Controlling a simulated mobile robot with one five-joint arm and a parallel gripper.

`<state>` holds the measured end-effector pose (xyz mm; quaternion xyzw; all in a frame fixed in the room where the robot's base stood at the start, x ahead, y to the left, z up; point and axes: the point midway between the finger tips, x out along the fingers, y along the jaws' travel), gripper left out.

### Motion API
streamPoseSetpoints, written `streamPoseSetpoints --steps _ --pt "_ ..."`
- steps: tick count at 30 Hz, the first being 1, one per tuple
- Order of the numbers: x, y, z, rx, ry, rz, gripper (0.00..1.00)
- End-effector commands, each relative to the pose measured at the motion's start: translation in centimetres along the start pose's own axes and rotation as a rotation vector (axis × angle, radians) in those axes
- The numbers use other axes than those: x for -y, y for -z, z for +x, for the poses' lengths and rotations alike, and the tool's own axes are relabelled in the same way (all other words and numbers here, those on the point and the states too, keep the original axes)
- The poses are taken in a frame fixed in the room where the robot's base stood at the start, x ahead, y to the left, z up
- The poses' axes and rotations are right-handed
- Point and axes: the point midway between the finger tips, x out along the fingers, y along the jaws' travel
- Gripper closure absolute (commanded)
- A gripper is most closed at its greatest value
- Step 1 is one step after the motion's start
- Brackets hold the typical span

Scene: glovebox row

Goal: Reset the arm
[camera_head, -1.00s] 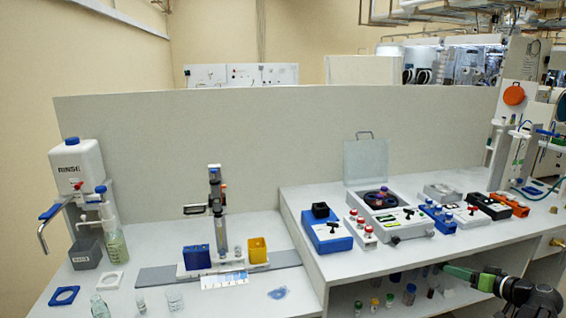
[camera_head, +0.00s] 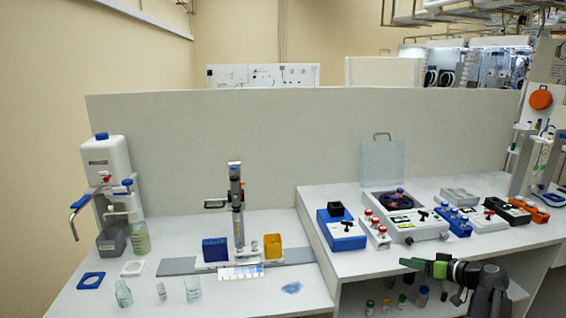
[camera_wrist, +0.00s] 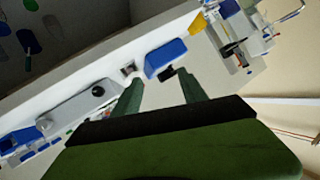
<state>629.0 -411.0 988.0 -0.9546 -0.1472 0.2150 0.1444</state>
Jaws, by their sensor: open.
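My gripper (camera_head: 420,265) is at the lower right of the head view, in front of the raised right bench (camera_head: 345,262) and its lower shelf. Its green jaws point left and hold nothing that I can see. In the wrist view the two dark green fingers (camera_wrist: 163,98) stand apart with a gap between them. Beyond them are a blue device (camera_wrist: 166,57) and the pale bench edge, seen tilted.
Several capped vials (camera_head: 422,296) stand on the shelf below the gripper. A centrifuge (camera_head: 398,205) with a raised clear lid is on the right bench. A rinse dispenser (camera_head: 108,175) and small glassware are on the left bench. Open room lies before the benches.

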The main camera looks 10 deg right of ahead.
Motion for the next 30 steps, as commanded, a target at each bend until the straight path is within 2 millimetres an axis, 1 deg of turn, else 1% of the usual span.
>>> streamPoseSetpoints --steps 1,2,3,5,6,8,9,11,12,13,15,18,21,23,24,26,27,30 --pt "2.5 0.1 2.5 0.027 0.038 -0.022 0.5" --pt "4.0 0.0 4.1 0.047 0.061 -0.037 0.5" --pt "6.4 -0.2 6.3 0.079 0.095 -0.06 0.5" --pt "10.4 -1.1 9.7 0.139 0.148 -0.101 0.5" --pt "13.2 -1.9 11.7 0.185 0.182 -0.125 0.5" --pt "17.5 -3.4 14.5 0.261 0.228 -0.158 0.5" --pt "20.4 -4.6 16.1 0.316 0.256 -0.178 0.5" --pt "24.6 -6.7 18.1 0.407 0.29 -0.206 0.5" --pt "27.3 -8.3 19.1 0.469 0.305 -0.223 0.5" --pt "29.2 -9.4 19.7 0.516 0.313 -0.235 0.5" --pt "33.1 -12.1 20.6 0.626 0.317 -0.259 0.5" --pt "37.2 -15.7 20.8 0.771 0.287 -0.284 0.5" --pt "39.8 -18.8 19.9 0.909 0.206 -0.299 0.5" --pt "40.3 -20.5 18.9 0.99 0.116 -0.294 0.5" --pt "39.9 -21.3 18.1 1.034 0.041 -0.278 0.5" --pt "38.0 -21.9 16.6 1.08 -0.089 -0.233 0.5" --pt "36.6 -22.0 15.7 1.1 -0.174 -0.198 0.5" --pt "34.6 -22.1 14.1 1.123 -0.34 -0.115 0.5"
